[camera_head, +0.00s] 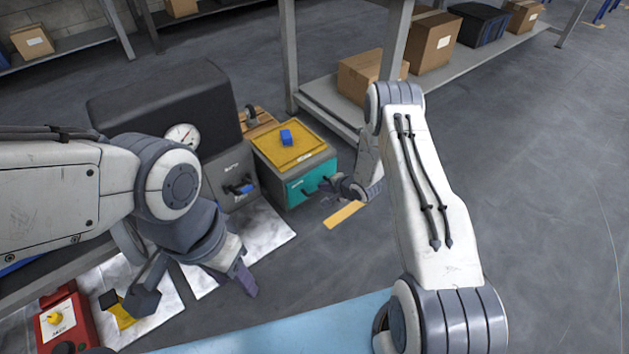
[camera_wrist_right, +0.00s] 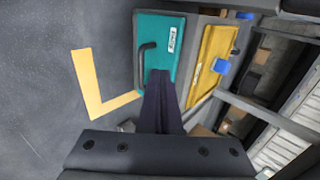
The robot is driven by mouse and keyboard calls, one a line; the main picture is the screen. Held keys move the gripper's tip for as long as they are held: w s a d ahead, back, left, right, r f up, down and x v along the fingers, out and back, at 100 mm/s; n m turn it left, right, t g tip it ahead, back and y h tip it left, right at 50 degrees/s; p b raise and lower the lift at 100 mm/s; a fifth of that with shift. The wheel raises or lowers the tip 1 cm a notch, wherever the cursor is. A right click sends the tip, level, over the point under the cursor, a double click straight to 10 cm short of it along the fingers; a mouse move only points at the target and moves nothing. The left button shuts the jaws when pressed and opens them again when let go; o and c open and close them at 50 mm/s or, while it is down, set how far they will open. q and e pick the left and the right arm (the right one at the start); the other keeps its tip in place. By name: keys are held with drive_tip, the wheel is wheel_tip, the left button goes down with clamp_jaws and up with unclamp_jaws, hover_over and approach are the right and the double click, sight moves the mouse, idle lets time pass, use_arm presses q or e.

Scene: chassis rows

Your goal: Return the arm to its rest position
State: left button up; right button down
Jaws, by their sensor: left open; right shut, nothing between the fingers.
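My right arm reaches out on the right of the head view, bent down at the elbow. Its gripper (camera_head: 338,189) is in front of a teal-fronted box (camera_head: 296,191) with a yellow top. In the right wrist view the right gripper (camera_wrist_right: 160,74) is shut and empty. Its fingers overlap the lower part of the teal front (camera_wrist_right: 168,27), beside the dark handle (camera_wrist_right: 146,58); I cannot tell whether they touch it. My left gripper (camera_head: 198,290) is open and empty at the lower left, above white sheets on the floor.
A blue block (camera_head: 286,137) lies on the yellow top. A grey box (camera_head: 232,170) and a gauge (camera_head: 182,137) stand left of it. A red box (camera_head: 66,320) is at lower left. A shelf (camera_head: 460,68) with cartons stands behind. The floor at right is clear.

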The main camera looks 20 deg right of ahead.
drive_tip(key=s+a+r+n+g+h+p, duration=0.1)
drive_tip(key=s+a+r+n, duration=0.25)
drive_tip(key=r, duration=0.55)
drive_tip(key=s+a+r+n+g+h+p, duration=0.1)
drive_tip(key=s+a+r+n+g, duration=0.15)
drive_tip(key=a+r, duration=0.4)
drive_tip(key=s+a+r+n+h+p, duration=0.1)
drive_tip(key=s+a+r+n+p, duration=0.2)
drive_tip(key=r, duration=0.8)
drive_tip(key=s+a+r+n+g, duration=0.15)
drive_tip(key=s+r+n, duration=0.25)
drive_tip(key=s, duration=0.6)
drive_tip(key=s+a+r+n+g+p, duration=0.15)
drive_tip(key=s+r+n, duration=0.3)
drive_tip(key=s, duration=0.55)
drive_tip(key=s+a+r+n+g, duration=0.1)
drive_tip(key=s+r+n+g, duration=0.3)
drive_tip(key=s, duration=0.6)
wheel_tip(320, 180, up, 39)
drive_tip(key=t+p, duration=0.1)
drive_tip(key=p, duration=3.7)
drive_tip(key=shift+d+m+t, duration=0.25)
drive_tip(key=shift+m+t, duration=0.1)
